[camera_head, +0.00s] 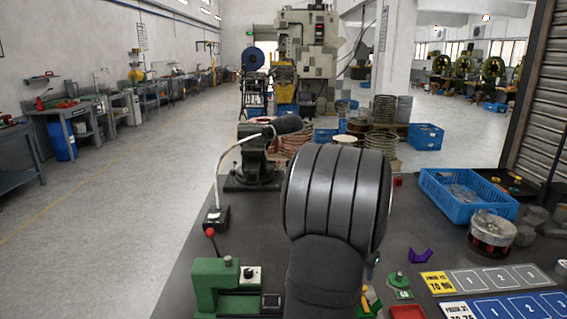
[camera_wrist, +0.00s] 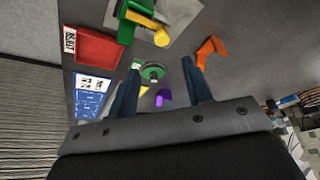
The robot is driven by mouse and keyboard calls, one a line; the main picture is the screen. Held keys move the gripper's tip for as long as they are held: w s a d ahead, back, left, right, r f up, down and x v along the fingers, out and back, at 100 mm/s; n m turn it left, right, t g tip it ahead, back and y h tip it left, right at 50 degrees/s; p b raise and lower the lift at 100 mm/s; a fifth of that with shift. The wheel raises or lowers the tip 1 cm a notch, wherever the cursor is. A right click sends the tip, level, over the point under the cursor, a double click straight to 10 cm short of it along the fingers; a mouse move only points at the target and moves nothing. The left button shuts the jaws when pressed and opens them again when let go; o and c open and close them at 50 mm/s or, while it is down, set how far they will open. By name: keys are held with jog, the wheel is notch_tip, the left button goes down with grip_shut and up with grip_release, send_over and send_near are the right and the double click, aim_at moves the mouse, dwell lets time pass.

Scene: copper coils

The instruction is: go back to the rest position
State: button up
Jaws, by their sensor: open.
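My gripper (camera_wrist: 161,62) shows in the wrist view with its two dark fingers spread apart and nothing held between them. Beyond the gap, on the dark table, lie a round green piece (camera_wrist: 152,71) and a purple angled piece (camera_wrist: 163,98), apart from the fingers. An orange angled piece (camera_wrist: 211,50) lies beyond the right finger. In the head view my black arm fills the middle and hides most of the gripper. The purple piece (camera_head: 420,256) and the green round piece (camera_head: 399,281) lie to the right of the arm there.
A green fixture (camera_head: 212,280) with a red-knobbed lever stands at the front left. A blue numbered card (camera_head: 520,306) lies front right. A red tray (camera_wrist: 98,47) shows in the wrist view.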

jog(key=x, duration=1)
jog(key=shift+w+d+f, duration=0.1)
jog(key=shift+w+f, duration=0.05)
jog(key=shift+f, duration=0.2)
jog(key=v, duration=1.7)
jog(key=x, duration=1.6)
jog(key=shift+w+d+f, duration=0.1)
jog(key=shift+f, duration=0.25)
jog(key=w, duration=0.4)
jog(key=shift+w+f, duration=0.15)
jog(key=shift+w, duration=0.05)
jog(key=s+a+r+n, duration=0.1)
jog(key=s+a+r, duration=0.1)
jog(key=r, duration=0.4)
jog(key=s+a+r+n+y, duration=0.1)
jog(key=s+a+r, duration=0.1)
jog(key=r, duration=0.4)
jog(key=shift+a+r+n, duration=0.15)
jog(key=shift+a+n, duration=0.25)
jog(key=shift+a, duration=0.35)
